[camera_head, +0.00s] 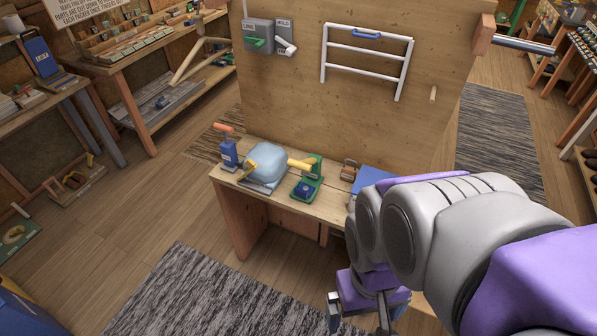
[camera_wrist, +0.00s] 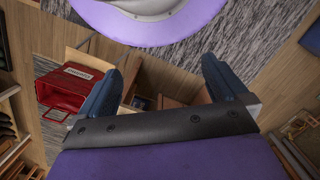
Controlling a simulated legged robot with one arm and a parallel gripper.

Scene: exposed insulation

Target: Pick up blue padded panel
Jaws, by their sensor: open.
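A light blue, puffy padded piece (camera_head: 267,162) sits on the wooden workbench (camera_head: 325,205) in the head view, tilted on a grey base with a yellow-handled tool against it. A flat blue piece (camera_head: 372,179) lies farther right on the bench, partly hidden by my arm. My gripper (camera_head: 359,318) hangs low in front of the bench's right end, right of and nearer than the padded piece, touching neither. In the wrist view my gripper (camera_wrist: 160,68) shows two dark blue fingers spread apart with nothing between them. The padded piece is not recognisable in the wrist view.
A blue clamp-like tool (camera_head: 229,153) and a green tool (camera_head: 307,184) flank the padded piece. An upright wooden board (camera_head: 300,110) rises behind the bench. A red bin (camera_wrist: 68,88) shows in the wrist view.

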